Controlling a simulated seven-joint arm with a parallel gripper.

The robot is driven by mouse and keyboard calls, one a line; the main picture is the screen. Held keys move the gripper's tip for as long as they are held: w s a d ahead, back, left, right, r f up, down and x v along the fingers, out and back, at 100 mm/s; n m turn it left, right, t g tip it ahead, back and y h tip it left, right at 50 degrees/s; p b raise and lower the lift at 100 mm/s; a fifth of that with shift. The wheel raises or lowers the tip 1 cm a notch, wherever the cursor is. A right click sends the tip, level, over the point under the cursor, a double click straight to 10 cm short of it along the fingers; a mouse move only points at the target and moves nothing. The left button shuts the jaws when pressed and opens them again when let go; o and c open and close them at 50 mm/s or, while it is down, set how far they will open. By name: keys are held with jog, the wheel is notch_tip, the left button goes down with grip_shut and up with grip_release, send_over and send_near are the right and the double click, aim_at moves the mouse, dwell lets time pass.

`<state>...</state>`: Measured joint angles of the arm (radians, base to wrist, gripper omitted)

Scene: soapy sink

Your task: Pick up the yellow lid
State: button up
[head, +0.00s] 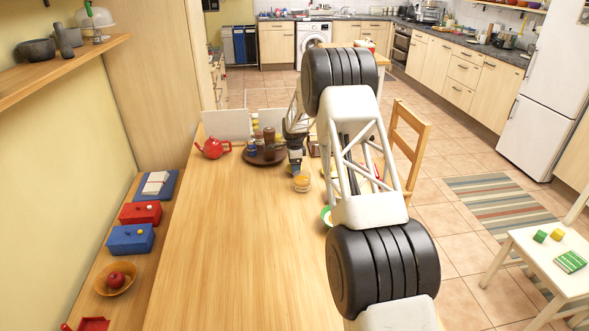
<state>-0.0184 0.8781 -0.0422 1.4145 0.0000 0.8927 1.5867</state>
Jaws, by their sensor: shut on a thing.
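The yellow lid (302,178) shows as a small yellow-orange round shape low at my gripper, on or just over a small pale jar-like thing (302,188) on the wooden table. Whether the lid touches that thing is too small to tell. My dark gripper (296,169) points down over the table beside the round brown tray and is shut on the lid. The fingertips are small and the grip itself is not clear. My arm hides part of the table's right side.
The brown tray (251,159) holds a brown mill (269,143) and small jars. A red teapot (213,148) stands left of it. White panels (227,124) stand behind. A partly hidden green-rimmed dish (326,216) lies right. The table's (235,245) near left is clear.

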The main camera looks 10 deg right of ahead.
jog(key=shift+r, duration=4)
jog(key=s+d+r, duration=0.1)
jog(key=s+r, duration=0.3)
jog(key=s, duration=0.7)
jog(key=shift+s+d+m, duration=0.2)
jog(key=shift+d+m, duration=0.1)
jog(key=shift+m, duration=0.1)
jog(key=shift+f, duration=0.1)
jog(key=shift+f, duration=3.1)
jog(key=shift+f, duration=0.15)
